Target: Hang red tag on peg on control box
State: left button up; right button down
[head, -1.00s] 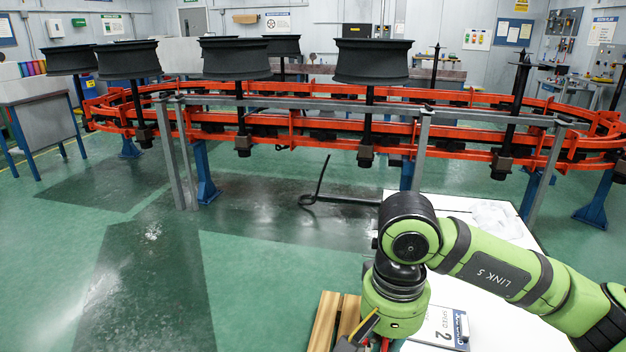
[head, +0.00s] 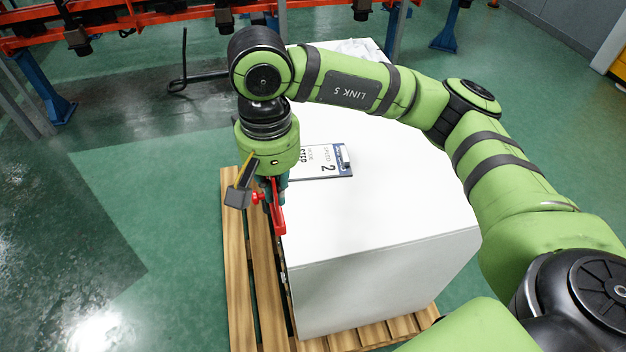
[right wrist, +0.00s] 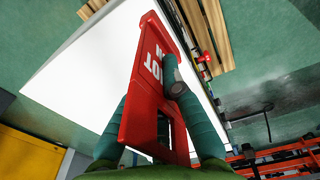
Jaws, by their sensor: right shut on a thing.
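The red tag (head: 278,212) hangs below my right gripper (head: 271,190), at the near left edge of a white block. In the right wrist view the tag (right wrist: 146,75) has white letters and stands tilted between the teal fingers (right wrist: 165,95), which are shut on it. One finger covers part of its lettering. A grey piece (head: 238,197) with a yellow strip and a red knob (head: 257,196) shows just left of the gripper; I cannot tell whether it is the control box. The peg cannot be made out. My left gripper is out of view.
The white block (head: 385,225) stands on a wooden pallet (head: 240,270). The orange conveyor rail (head: 120,22) is at the back. Green floor is open on the left.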

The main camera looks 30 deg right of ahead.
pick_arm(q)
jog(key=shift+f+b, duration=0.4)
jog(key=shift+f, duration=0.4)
pick_arm(e)
jog(key=a, duration=0.1)
jog(key=a+r+m, duration=0.1)
jog(key=a, duration=0.1)
jog(key=shift+s+r, duration=0.15)
jog(key=shift+r, duration=0.2)
jog(key=shift+d, duration=0.1)
